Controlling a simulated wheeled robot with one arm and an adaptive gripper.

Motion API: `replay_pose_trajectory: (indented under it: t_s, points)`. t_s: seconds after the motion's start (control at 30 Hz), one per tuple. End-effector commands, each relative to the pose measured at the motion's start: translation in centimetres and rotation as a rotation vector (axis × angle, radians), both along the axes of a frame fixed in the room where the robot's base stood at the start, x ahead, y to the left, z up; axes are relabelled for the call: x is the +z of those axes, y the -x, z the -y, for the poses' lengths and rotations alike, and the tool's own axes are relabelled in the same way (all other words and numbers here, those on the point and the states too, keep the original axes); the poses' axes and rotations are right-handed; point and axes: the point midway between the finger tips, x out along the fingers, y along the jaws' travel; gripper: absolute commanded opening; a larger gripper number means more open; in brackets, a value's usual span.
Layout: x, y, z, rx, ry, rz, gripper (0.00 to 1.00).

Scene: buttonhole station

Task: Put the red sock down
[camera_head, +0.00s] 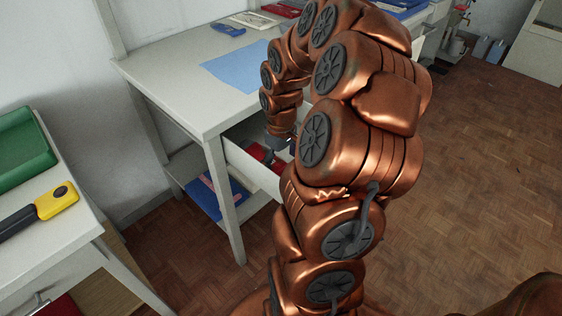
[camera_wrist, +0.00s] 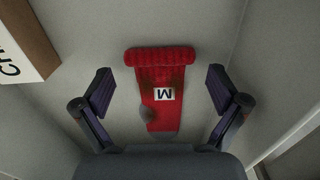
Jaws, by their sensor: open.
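The red sock (camera_wrist: 170,118) lies flat on the pale floor of an open drawer in the wrist view. It has a ribbed cuff, a white label with a black M, and a greyish patch. My gripper (camera_wrist: 160,82) is open, with one dark finger on each side of the sock and a visible gap to each. The fingers do not touch the sock. In the head view a bit of red, likely the sock (camera_head: 258,152), shows in the drawer (camera_head: 252,169) beside my gripper. My arm hides much of the drawer there.
A white box with black lettering (camera_wrist: 22,45) is at the upper left of the wrist view. A white table (camera_head: 165,78) with a blue mat (camera_head: 240,66) stands above the drawer. A side table at left holds a green tray (camera_head: 22,150) and a yellow-black tool (camera_head: 55,201).

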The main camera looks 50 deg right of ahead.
Motion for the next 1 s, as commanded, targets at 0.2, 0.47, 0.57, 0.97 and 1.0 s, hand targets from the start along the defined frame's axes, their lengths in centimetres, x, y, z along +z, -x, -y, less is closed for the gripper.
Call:
replay_pose_trajectory:
  t_s: [0.2, 0.47, 0.57, 0.97, 1.0]
  points:
    - [2.9, -0.1, 0.0, 0.0, 0.003, 0.004, 0.97]
    - [8.0, -0.1, 0.0, 0.001, 0.003, 0.004, 0.97]
    - [9.6, -0.1, 0.1, -0.001, 0.003, 0.005, 0.97]
    - [12.0, 0.0, -0.2, 0.002, -0.001, -0.002, 0.97]
    - [12.0, 0.0, -0.6, 0.007, -0.002, -0.003, 0.97]
